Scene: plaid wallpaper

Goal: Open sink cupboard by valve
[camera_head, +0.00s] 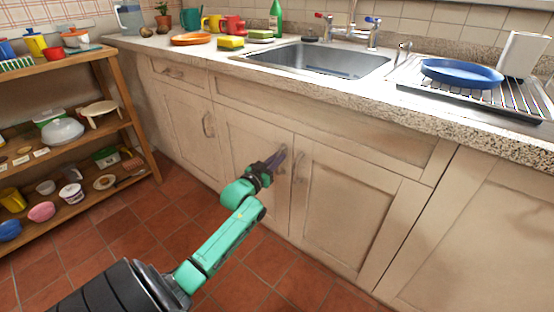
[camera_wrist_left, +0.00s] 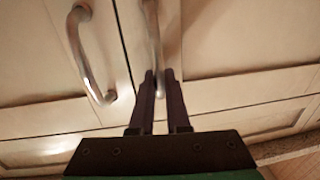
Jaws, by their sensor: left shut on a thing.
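The sink cupboard has two cream wooden doors side by side under the sink, the left door (camera_head: 237,150) and the right door (camera_head: 340,215). Both look shut. My left gripper (camera_head: 276,160) comes in from the lower left and is at the upper right of the left door. In the left wrist view, the fingers (camera_wrist_left: 160,78) are shut on that door's metal handle (camera_wrist_left: 152,30), which runs up from between their tips. The right door's handle (camera_head: 298,166) is free, and it also shows in the left wrist view (camera_wrist_left: 88,60). My right gripper is not in view.
A wooden shelf (camera_head: 100,130) with dishes stands at the left. The speckled counter (camera_head: 440,112) with the sink (camera_head: 318,60) and a drying rack with a blue plate (camera_head: 462,73) juts above the doors. The tiled floor (camera_head: 265,265) before the doors is clear apart from my arm.

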